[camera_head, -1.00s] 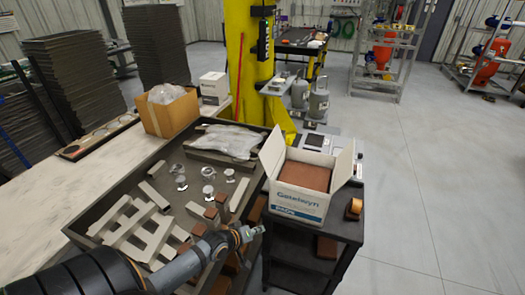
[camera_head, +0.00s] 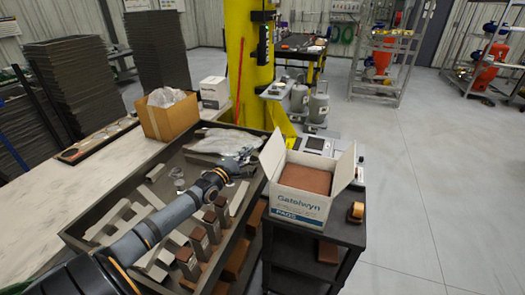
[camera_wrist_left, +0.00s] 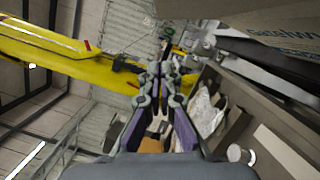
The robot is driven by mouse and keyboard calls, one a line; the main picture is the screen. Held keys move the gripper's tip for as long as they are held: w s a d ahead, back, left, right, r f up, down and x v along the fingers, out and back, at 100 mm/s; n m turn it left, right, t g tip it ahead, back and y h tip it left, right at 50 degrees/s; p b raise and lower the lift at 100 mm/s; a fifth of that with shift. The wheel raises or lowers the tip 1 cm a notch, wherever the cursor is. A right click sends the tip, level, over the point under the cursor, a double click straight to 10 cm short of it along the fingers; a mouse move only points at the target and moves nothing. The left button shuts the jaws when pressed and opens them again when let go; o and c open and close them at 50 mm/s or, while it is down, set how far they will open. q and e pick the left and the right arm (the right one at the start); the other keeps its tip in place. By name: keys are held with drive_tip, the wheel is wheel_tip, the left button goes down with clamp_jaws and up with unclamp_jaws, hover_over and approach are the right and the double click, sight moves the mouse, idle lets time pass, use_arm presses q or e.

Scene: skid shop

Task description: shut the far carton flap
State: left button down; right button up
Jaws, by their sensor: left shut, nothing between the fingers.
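The white carton (camera_head: 298,210) stands on a dark cart, filled with a brown block (camera_head: 306,179). Its left flap (camera_head: 272,154) stands up and its right flap (camera_head: 344,168) leans outward. The far flap (camera_head: 312,159) shows as a pale strip behind the block; its exact angle is hard to tell. My left gripper (camera_head: 246,157) is shut and empty, just left of the left flap and apart from it. In the left wrist view its fingertips (camera_wrist_left: 161,68) meet, and part of the carton (camera_wrist_left: 285,38) shows at the upper right. My right gripper is out of view.
A large dark tray (camera_head: 110,205) with grey bars, brown-topped blocks and a plastic bag (camera_head: 215,140) lies under my left arm. A yellow column (camera_head: 249,70) stands behind. The floor at the right is clear.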

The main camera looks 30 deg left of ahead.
sight(274, 152)
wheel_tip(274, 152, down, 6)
drive_tip(key=b, duration=0.4)
use_arm(q)
drive_tip(key=w+d+r+p, duration=0.1)
drive_tip(key=w+d+p, duration=0.2)
drive_tip(key=w+p, duration=0.1)
drive_tip(key=shift+w+d+r, duration=0.3)
drive_tip(key=shift+w+r, duration=0.05)
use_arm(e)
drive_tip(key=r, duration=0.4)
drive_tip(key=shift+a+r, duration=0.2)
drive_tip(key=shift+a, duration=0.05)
